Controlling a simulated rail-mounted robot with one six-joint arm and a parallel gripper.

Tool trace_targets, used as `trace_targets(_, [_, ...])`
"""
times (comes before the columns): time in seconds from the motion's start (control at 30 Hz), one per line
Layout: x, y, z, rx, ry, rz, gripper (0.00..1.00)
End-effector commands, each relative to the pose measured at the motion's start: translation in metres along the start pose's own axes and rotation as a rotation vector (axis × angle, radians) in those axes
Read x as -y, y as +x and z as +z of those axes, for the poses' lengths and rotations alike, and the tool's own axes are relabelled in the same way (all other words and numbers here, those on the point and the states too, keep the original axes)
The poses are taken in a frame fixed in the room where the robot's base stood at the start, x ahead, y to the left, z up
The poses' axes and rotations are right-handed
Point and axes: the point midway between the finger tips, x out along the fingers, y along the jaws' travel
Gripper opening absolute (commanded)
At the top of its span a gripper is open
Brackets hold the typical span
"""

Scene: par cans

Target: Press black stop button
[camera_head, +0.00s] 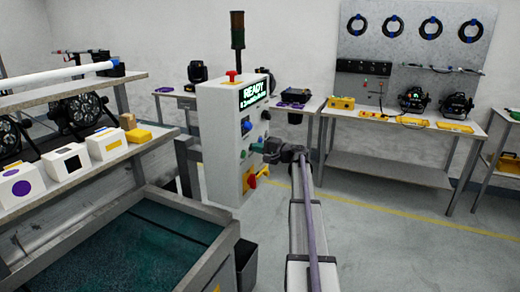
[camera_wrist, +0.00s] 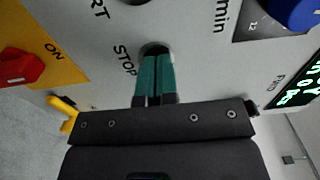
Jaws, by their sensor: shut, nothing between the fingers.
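The grey control cabinet (camera_head: 222,150) stands in the middle of the head view, its panel facing my arm. In the wrist view my gripper (camera_wrist: 156,62) has its two green fingers together, pointing at the panel beside the word STOP (camera_wrist: 125,60). A dark rounded edge of the black stop button (camera_wrist: 153,46) shows just past the fingertips; the rest is hidden behind them. I cannot tell whether the tips touch it or how far it is pressed. In the head view my gripper (camera_head: 256,148) is at the panel's right edge.
A red switch (camera_wrist: 20,66) on a yellow plate and a blue knob (camera_wrist: 292,10) flank the fingers. The cabinet screen (camera_head: 253,94) reads READY. A work table (camera_head: 400,172) stands behind at right; a green-lined basin (camera_head: 110,245) is at front left.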

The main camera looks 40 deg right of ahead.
Motion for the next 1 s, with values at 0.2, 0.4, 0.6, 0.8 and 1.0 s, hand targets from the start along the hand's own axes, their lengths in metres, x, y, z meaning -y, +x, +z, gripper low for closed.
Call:
trace_targets(0.2, [0.001,0.003,0.002,0.007,0.001,-0.003,0.00])
trace_targets(0.4, [0.003,-0.030,0.005,0.009,0.000,-0.005,0.00])
trace_targets(0.6, [0.003,-0.081,0.004,0.007,0.000,-0.005,0.00])
trace_targets(0.8, [0.003,-0.122,0.003,0.007,0.000,-0.005,0.00])
trace_targets(1.0, [0.003,-0.138,0.003,0.008,0.000,-0.005,0.00])
